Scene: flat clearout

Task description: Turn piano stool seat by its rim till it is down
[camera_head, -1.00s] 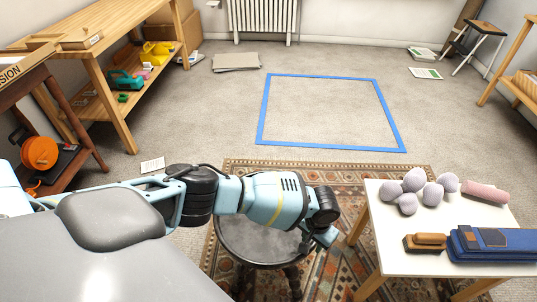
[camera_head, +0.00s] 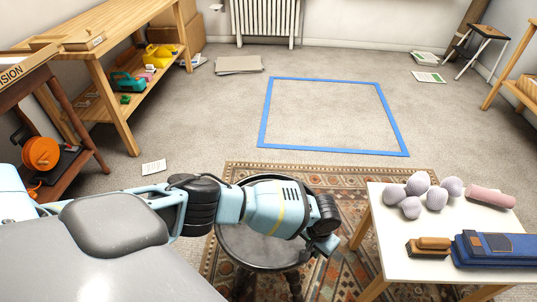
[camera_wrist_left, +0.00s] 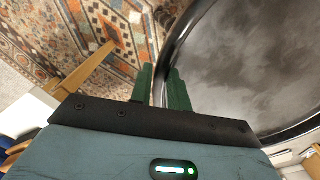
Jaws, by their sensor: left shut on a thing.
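The piano stool has a round, dark grey seat (camera_head: 250,250) with a raised black rim, and it stands on the patterned rug in the head view. My left arm crosses above the seat and hides part of it. My left gripper (camera_head: 325,246) is at the right side of the seat. In the left wrist view its green fingers (camera_wrist_left: 162,88) sit on both sides of the seat's rim, shut on it. The seat's grey top (camera_wrist_left: 240,65) fills the right of that view. The stool's screw is hidden. My right gripper is not in view.
A white side table (camera_head: 400,255) stands close at the right, with purple balls (camera_head: 418,190), a pink roll (camera_head: 491,197), a brush (camera_head: 430,246) and a blue case (camera_head: 492,248). A wooden shelf (camera_head: 108,80) is at the left. Carpet inside the blue square (camera_head: 330,115) is clear.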

